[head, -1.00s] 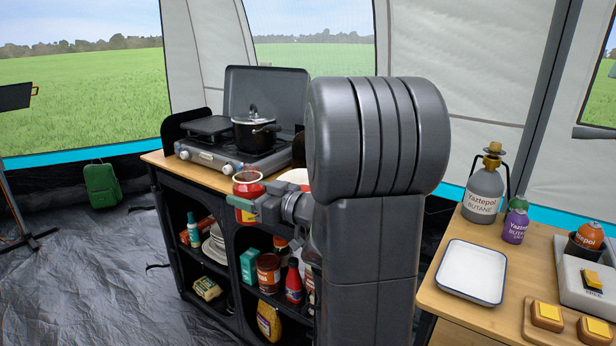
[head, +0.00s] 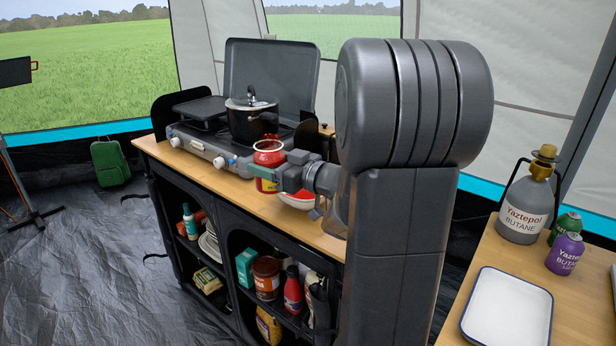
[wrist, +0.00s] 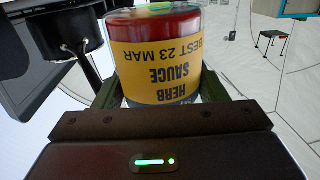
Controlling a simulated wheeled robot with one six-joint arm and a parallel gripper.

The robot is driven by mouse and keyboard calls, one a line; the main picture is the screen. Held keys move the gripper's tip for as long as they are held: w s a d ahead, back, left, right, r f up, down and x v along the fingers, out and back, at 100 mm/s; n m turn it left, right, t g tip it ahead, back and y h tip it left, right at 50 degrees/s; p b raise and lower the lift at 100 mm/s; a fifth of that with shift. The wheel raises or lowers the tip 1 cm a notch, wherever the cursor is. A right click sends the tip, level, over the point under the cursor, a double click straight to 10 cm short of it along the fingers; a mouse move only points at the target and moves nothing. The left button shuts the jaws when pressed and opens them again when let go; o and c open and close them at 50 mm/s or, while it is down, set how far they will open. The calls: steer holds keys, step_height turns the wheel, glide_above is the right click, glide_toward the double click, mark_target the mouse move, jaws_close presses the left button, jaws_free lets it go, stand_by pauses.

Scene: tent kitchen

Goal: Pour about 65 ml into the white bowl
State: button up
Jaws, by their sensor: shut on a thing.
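My gripper (head: 265,180) is shut on a glass jar of red sauce (head: 269,157), one green finger showing across its side. In the wrist view the jar (wrist: 155,65) sits between the two fingers, its yellow label reading HERB SAUCE upside down. In the head view the jar looks about upright. The white bowl (head: 291,201) is on the wooden counter, just right of and below the jar in the picture. My gripper and arm hide much of it. Red shows at its right side; I cannot tell whether that is sauce inside.
A camping stove (head: 200,141) with a black lidded pot (head: 252,122) stands behind the jar on the counter (head: 210,182). Shelves below hold several packets and bottles. At right, a table carries a white tray (head: 507,310) and gas canisters (head: 524,208).

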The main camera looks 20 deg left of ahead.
mark_target(283, 154)
steer(key=shift+w+d+r+m, duration=0.1)
steer(key=shift+r+m, duration=0.05)
steer(key=shift+m, duration=0.15)
steer(key=shift+w+d+r+m+y+p, duration=0.2)
steer(key=shift+w+m+y+p, duration=0.15)
steer(key=shift+m+p, duration=0.55)
steer(key=m, duration=0.1)
steer(key=w+m+t+p, duration=0.1)
steer(key=m, duration=0.1)
steer(key=shift+w+d+r+y, duration=0.1)
steer(key=shift+w+d+y, duration=0.15)
steer(key=shift+d, duration=0.1)
steer(key=m+p, duration=0.2)
steer(key=m, duration=0.1)
steer(key=m+t+p, duration=0.1)
steer(key=m, duration=0.1)
steer(key=shift+w+d+r+p, duration=0.1)
steer(key=shift+w+d+p, duration=0.15)
steer(key=shift+w+p, duration=0.15)
steer(key=shift+r+m+t+p, duration=0.25)
steer(key=shift+m+p, duration=0.2)
steer(key=shift+m, duration=0.25)
steer(key=shift+f+m+t+y+p, duration=0.3)
steer(key=shift+m+p, duration=0.1)
steer(key=shift+m, duration=0.2)
